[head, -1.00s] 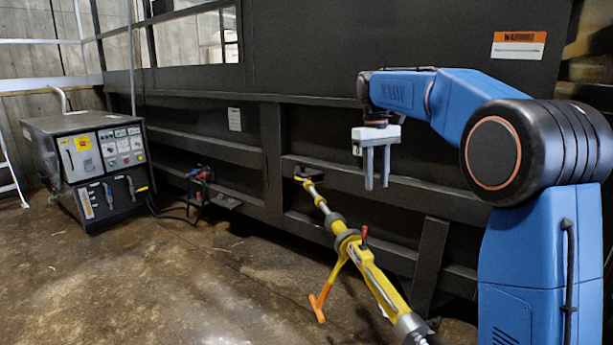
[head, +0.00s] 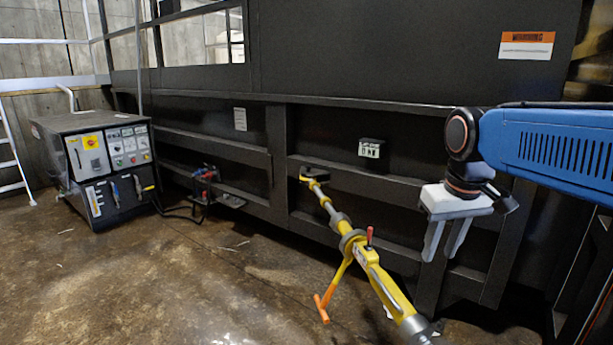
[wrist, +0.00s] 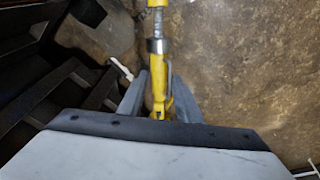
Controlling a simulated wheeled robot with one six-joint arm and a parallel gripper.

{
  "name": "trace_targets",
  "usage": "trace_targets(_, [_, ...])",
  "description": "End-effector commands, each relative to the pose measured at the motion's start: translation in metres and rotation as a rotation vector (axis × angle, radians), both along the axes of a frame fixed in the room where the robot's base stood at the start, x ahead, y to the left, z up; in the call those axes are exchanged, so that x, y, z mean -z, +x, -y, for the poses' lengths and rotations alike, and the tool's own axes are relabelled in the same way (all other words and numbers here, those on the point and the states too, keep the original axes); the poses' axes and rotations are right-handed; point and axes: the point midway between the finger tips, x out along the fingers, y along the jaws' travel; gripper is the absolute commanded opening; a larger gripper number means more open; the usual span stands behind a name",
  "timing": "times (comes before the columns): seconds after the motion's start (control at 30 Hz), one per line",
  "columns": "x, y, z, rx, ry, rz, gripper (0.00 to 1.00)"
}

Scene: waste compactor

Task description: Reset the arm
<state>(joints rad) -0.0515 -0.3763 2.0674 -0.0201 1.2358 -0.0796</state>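My arm (head: 560,150) reaches in from the right in the head view, with its blue link roughly level. My gripper (head: 439,256) hangs from its end with the fingers pointing down. The two grey fingers are apart with nothing held between them. In the wrist view my gripper (wrist: 160,78) also shows its fingers spread. A yellow pole-like tool (wrist: 160,75) appears between them there, but lies farther away, below. In the head view this yellow tool (head: 388,290) slants to the left of and below my gripper, apart from it.
The dark compactor wall (head: 330,60) with its ribs stands close behind my gripper. A small dark box with a pale label (head: 371,149) sits on a ledge. A control unit (head: 95,165) with levers stands at left. The brown floor (head: 190,280) at front left is mostly clear.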

Motion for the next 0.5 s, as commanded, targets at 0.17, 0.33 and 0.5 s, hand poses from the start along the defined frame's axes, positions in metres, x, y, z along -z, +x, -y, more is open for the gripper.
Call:
trace_targets(0.17, [0.030, -0.051, 0.006, 0.036, 0.014, 0.058, 0.31])
trace_targets(0.33, [0.064, -0.094, 0.010, 0.070, 0.027, 0.113, 0.31])
trace_targets(0.5, [0.098, -0.129, 0.013, 0.100, 0.038, 0.160, 0.31])
